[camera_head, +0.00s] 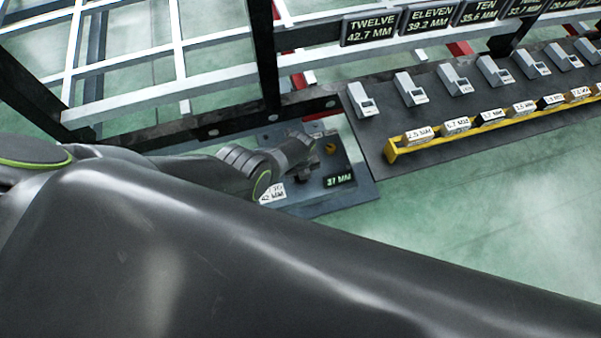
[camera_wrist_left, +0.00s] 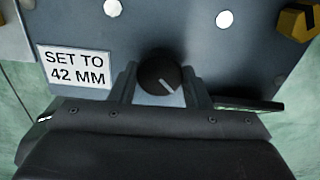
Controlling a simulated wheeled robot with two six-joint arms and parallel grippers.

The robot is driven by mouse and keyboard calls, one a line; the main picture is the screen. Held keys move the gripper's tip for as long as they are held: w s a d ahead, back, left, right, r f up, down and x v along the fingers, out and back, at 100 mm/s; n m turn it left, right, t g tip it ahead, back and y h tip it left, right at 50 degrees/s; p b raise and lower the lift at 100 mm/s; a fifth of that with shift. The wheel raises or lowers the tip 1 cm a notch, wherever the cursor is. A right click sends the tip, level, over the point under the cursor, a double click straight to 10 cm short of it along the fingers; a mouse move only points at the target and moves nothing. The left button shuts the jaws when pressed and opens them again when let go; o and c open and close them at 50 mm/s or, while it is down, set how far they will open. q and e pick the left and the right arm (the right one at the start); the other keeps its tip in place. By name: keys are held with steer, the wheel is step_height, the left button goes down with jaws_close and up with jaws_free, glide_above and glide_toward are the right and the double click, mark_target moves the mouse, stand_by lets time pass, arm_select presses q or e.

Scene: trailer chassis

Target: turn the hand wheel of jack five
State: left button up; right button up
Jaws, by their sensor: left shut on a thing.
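The hand wheel (camera_wrist_left: 158,74) is a round black knob with a white pointer line, on a grey panel (camera_wrist_left: 185,40). My left gripper (camera_wrist_left: 160,92) has one finger on each side of the knob and is shut on it. In the head view my left gripper (camera_head: 303,168) reaches down over the same panel (camera_head: 345,201) and hides the knob. A white label (camera_wrist_left: 75,66) reads "SET TO 42 MM". A small display (camera_head: 339,180) reads "37 MM". No jack number is readable on this panel. My right gripper is out of view.
A yellow-brown part (camera_wrist_left: 299,22) stands on the panel at the upper right. A dark frame rail (camera_head: 215,128) runs behind the panel. To the right, a long dark plate (camera_head: 470,140) carries several grey blocks and a yellow rack (camera_head: 393,152) of labelled pieces. Green floor lies in front.

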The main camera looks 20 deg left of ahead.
arm_select(q)
steer(key=shift+d+m, duration=0.1)
steer(key=shift+m, duration=0.2)
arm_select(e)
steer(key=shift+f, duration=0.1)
arm_select(q)
steer(key=o, duration=1)
step_height(320, 180, up, 3)
steer(key=p, duration=0.2)
steer(key=shift+f+p, duration=0.1)
steer(key=shift+p, duration=0.25)
step_height(320, 180, up, 3)
steer(key=p, duration=0.2)
steer(key=shift+p, duration=0.3)
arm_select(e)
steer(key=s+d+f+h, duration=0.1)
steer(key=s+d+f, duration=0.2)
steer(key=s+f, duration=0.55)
arm_select(q)
step_height(320, 180, up, 12)
steer(key=p, duration=0.8)
steer(key=shift+f+p, duration=0.2)
steer(key=shift+p, duration=0.15)
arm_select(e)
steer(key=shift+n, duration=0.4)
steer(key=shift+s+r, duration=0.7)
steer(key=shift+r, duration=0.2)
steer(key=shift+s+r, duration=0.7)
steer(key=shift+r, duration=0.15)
